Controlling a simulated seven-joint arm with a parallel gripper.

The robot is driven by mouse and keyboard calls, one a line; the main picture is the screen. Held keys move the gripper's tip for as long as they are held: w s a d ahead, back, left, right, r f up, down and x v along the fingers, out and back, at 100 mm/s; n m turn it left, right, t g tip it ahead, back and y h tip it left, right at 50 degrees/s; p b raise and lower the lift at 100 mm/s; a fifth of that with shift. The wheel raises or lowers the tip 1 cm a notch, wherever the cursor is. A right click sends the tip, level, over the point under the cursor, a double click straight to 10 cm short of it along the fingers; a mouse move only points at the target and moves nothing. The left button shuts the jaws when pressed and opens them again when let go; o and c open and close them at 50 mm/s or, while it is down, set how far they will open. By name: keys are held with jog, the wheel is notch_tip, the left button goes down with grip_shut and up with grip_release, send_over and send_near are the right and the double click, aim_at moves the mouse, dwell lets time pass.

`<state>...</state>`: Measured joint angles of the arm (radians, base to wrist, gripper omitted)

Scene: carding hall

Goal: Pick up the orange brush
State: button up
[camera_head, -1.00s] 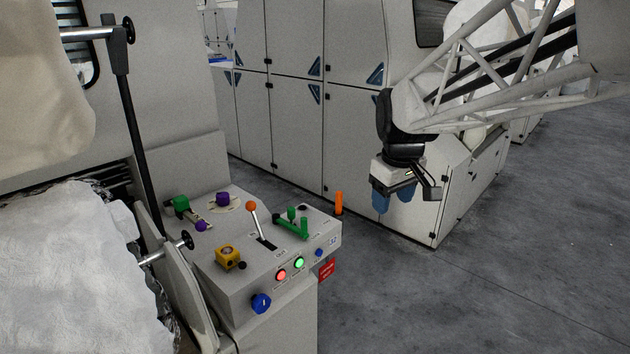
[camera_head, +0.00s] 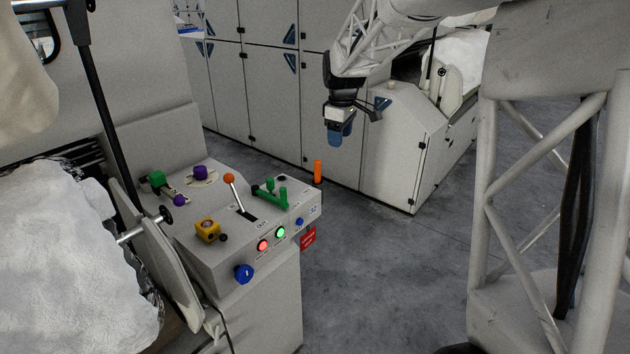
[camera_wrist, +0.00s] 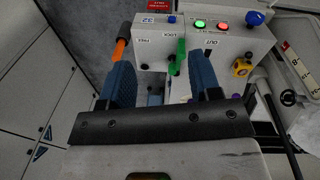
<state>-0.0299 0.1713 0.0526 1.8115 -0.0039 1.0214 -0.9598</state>
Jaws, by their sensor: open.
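The orange brush (camera_head: 318,171) shows as a short upright orange stick at the far right edge of the console. In the wrist view its orange part (camera_wrist: 121,50) has a black end and lies just beyond the tip of the left finger, beside the console's edge. Part of it is hidden behind that finger. My gripper (camera_head: 339,138) is above and slightly right of the brush in the head view, pointing down. Its two blue fingers (camera_wrist: 160,82) are apart with nothing held between them.
The grey console (camera_head: 268,262) carries an orange-knobbed lever (camera_head: 235,192), a green handle (camera_head: 270,190), a yellow block (camera_head: 207,230) and a blue knob (camera_head: 244,273). A red tag (camera_head: 308,238) hangs at its side. White cabinets (camera_head: 270,100) stand behind. Floor to the right is clear.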

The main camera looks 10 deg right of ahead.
jog(key=w+a+f+n, duration=0.1)
jog(key=w+f+n, duration=0.1)
jog(key=w+f, duration=0.35)
jog(key=w+f+n, duration=0.1)
jog(key=w+f, duration=0.1)
jog(key=w, duration=0.6)
jog(key=n+g, duration=0.1)
jog(key=n, duration=0.3)
send_near(318, 161)
notch_tip(318, 161, down, 5)
jog(key=shift+f, duration=0.1)
jog(key=shift+f, duration=1.25)
jog(key=shift+f, duration=0.1)
jog(key=shift+w+f, duration=0.1)
jog(key=shift+f, duration=2.4)
